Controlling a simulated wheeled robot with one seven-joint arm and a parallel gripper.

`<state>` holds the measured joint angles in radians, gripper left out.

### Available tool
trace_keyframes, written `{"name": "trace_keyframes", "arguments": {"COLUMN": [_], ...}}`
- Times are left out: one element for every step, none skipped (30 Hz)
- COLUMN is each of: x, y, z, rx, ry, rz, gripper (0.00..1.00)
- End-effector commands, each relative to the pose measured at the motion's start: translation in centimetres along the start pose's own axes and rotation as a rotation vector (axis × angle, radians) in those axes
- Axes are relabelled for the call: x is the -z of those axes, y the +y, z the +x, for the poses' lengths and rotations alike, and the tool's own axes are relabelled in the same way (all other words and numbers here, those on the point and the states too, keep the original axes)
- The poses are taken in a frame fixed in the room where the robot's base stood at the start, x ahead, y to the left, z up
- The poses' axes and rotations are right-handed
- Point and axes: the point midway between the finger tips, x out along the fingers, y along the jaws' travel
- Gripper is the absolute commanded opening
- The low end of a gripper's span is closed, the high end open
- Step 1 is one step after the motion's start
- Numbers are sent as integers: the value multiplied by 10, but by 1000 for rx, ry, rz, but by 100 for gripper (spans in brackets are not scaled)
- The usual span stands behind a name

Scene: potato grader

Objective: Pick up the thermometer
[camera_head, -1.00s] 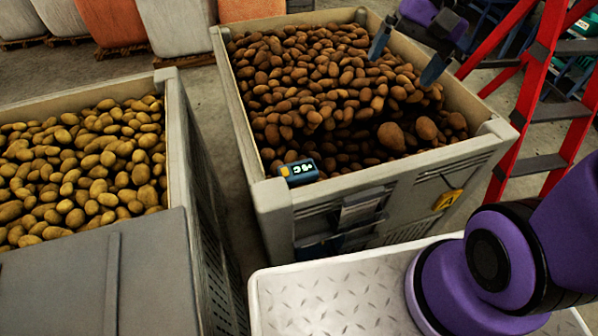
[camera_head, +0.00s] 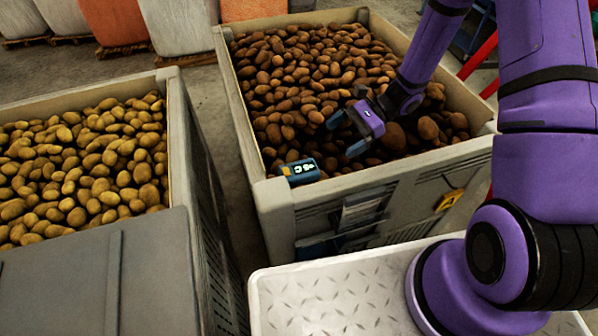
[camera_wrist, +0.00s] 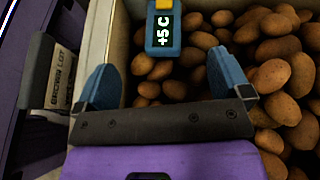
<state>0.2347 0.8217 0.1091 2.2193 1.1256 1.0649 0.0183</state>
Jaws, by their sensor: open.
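The thermometer (camera_head: 299,172) is a small blue device with a dark display and a yellow end. It rests at the near left corner of the crate of brown potatoes (camera_head: 262,190), by the rim. In the wrist view the thermometer (camera_wrist: 163,32) shows "+5 C" at the top, beyond and between the fingertips. My gripper (camera_head: 341,134) is open and empty, above the potatoes to the right of the thermometer. In the wrist view my gripper's two blue fingers (camera_wrist: 160,78) are spread apart, with potatoes below the gap. The gripper does not touch the thermometer.
A second crate (camera_head: 176,130) of yellower potatoes stands to the left, with a gap between the crates. A label holder (camera_wrist: 62,75) hangs outside the potato crate's wall. A red ladder (camera_head: 478,62) stands at the right, partly behind my arm.

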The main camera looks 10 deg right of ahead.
Motion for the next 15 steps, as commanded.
{"name": "trace_keyframes", "arguments": {"x": [12, 17, 24, 28, 32, 36, 38, 40, 41, 42, 43, 43, 42, 42, 41], "y": [2, 2, 2, 3, 3, 4, 4, 4, 5, 5, 4, 4, 4, 4, 3], "z": [8, 11, 15, 18, 20, 23, 25, 26, 28, 31, 34, 38, 42, 47, 53], "rx": [14, 23, 34, 41, 47, 55, 59, 63, 65, 67, 68, 68, 67, 67, 67], "ry": [-22, -32, -44, -51, -58, -65, -69, -72, -76, -78, -79, -80, -80, -79, -79], "rz": [40, 59, 82, 98, 111, 126, 135, 142, 149, 153, 156, 158, 158, 158, 157], "gripper": [96, 96, 96, 96, 96, 96, 96, 96, 96, 96, 96, 96, 96, 96, 96]}}
